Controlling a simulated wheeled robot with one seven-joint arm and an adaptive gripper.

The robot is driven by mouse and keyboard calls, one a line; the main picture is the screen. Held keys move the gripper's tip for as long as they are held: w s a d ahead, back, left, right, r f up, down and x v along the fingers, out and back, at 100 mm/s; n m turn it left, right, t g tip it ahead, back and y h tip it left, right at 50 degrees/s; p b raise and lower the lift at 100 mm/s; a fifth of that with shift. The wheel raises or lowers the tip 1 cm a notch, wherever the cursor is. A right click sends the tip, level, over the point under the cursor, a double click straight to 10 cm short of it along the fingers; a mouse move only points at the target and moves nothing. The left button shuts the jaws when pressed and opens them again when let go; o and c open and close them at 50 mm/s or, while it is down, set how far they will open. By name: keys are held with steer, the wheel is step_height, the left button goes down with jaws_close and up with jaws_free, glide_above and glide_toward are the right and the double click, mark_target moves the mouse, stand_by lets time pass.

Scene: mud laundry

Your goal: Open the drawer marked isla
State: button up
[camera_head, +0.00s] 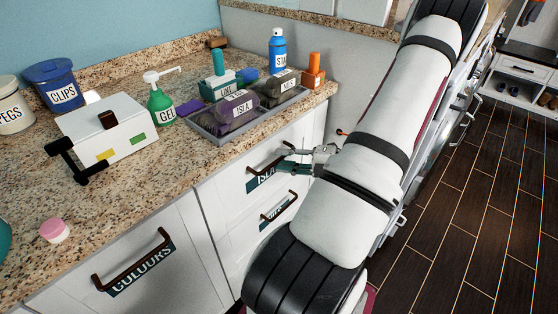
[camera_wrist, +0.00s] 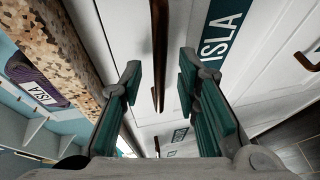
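The drawer marked ISLA (camera_head: 232,198) is the upper white drawer under the counter, and its front looks flush. Its dark bar handle (camera_head: 258,166) sits over a teal ISLA label, partly hidden by my gripper (camera_head: 285,162). In the wrist view the ISLA label (camera_wrist: 220,32) is right of the handle (camera_wrist: 157,45). My gripper (camera_wrist: 158,78) has its teal fingers spread, with the handle running through the gap between them. White gaps show on both sides of the handle, so neither finger appears to touch it.
A lower drawer handle (camera_head: 278,207) is just below. The COLOURS drawer (camera_head: 130,275) is at left. The granite counter (camera_head: 110,190) above holds a grey tray (camera_head: 205,135) with an ISLA-labelled item, a GEL bottle (camera_head: 160,104) and a white box (camera_head: 105,125). Dark floor (camera_head: 480,200) is open at right.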

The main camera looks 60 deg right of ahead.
steer(key=shift+x, duration=1)
jaws_close()
